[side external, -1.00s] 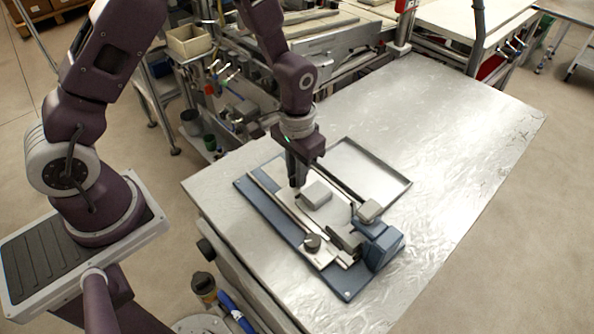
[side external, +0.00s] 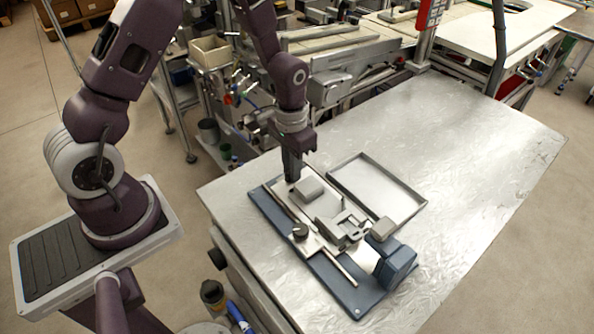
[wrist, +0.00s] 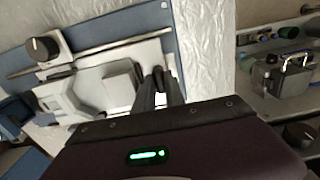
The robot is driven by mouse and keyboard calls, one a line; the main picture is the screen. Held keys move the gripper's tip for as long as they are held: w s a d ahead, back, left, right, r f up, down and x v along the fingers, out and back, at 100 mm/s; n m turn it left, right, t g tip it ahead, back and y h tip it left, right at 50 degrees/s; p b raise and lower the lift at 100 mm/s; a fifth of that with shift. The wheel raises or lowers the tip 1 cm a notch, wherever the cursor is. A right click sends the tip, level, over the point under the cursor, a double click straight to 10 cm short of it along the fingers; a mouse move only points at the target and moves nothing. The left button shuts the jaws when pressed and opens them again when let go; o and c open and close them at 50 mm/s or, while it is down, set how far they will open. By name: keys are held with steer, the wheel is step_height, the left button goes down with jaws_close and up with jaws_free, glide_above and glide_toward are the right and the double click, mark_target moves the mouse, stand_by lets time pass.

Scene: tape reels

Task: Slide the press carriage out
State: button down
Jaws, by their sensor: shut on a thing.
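The press carriage (side external: 322,208) is a pale grey plate with a raised block and a notched metal fixture, lying on a blue base (side external: 332,277). A blue press head (side external: 397,262) stands at the base's lower right end; the fixture sits just in front of it. My gripper (side external: 292,180) points down at the carriage's upper left end, away from the press head. It is shut on the carriage there; its fingers hide the exact grip. In the wrist view, the dark fingers (wrist: 156,86) are close together beside the carriage's raised block (wrist: 121,84).
A black knob (side external: 300,231) stands beside the carriage along a rail. A shallow metal tray (side external: 410,212) lies right of the base. The steel table (side external: 470,150) is clear farther right. Machinery stands behind the table.

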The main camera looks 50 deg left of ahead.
steer(key=shift+w+a, duration=0.1)
steer(key=shift+a, duration=0.2)
steer(key=c, duration=1.4)
jaws_free()
step_height(320, 180, up, 7)
steer(key=shift+r, duration=0.1)
steer(key=s+d+r+t, duration=0.15)
steer(key=s+r, duration=0.25)
steer(key=r, duration=0.6)
steer(key=s+d+r+t, duration=0.1)
steer(key=s+r, duration=0.3)
steer(key=s, duration=0.4)
steer(key=s+d+r+t, duration=0.1)
steer(key=s+r+t, duration=0.2)
steer(key=s+r, duration=0.2)
steer(key=s, duration=0.3)
steer(key=shift+r, duration=0.3)
